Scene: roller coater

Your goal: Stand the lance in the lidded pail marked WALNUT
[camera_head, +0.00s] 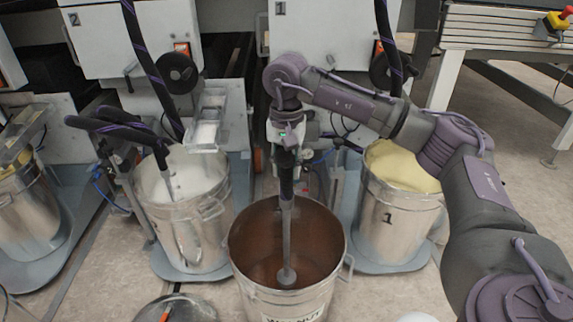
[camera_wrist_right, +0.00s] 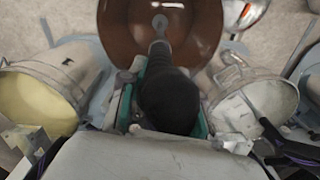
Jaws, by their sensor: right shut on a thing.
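The pail (camera_head: 240,268) is metal with a brown inside and stands open at the front centre. Its label is partly cut off at the bottom edge but appears to read WALNUT. The lance (camera_head: 286,222) has a black upper part, a grey shaft and a round foot. It hangs about upright with its foot inside the pail's mouth; I cannot tell whether it touches the contents or bottom. My right gripper (camera_head: 286,150) is shut on its black upper part. In the right wrist view, the lance (camera_wrist_right: 160,50) points into the brown pail (camera_wrist_right: 118,30). My left gripper is out of view.
A pail of white material (camera_head: 212,222) with another lance stands left. A pail of yellowish material marked 1 (camera_head: 400,215) stands right. A round lid (camera_head: 175,309) lies at the lower left. Machines marked 2 (camera_head: 130,40) and 1 (camera_head: 325,35) stand behind. Black hoses hang nearby.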

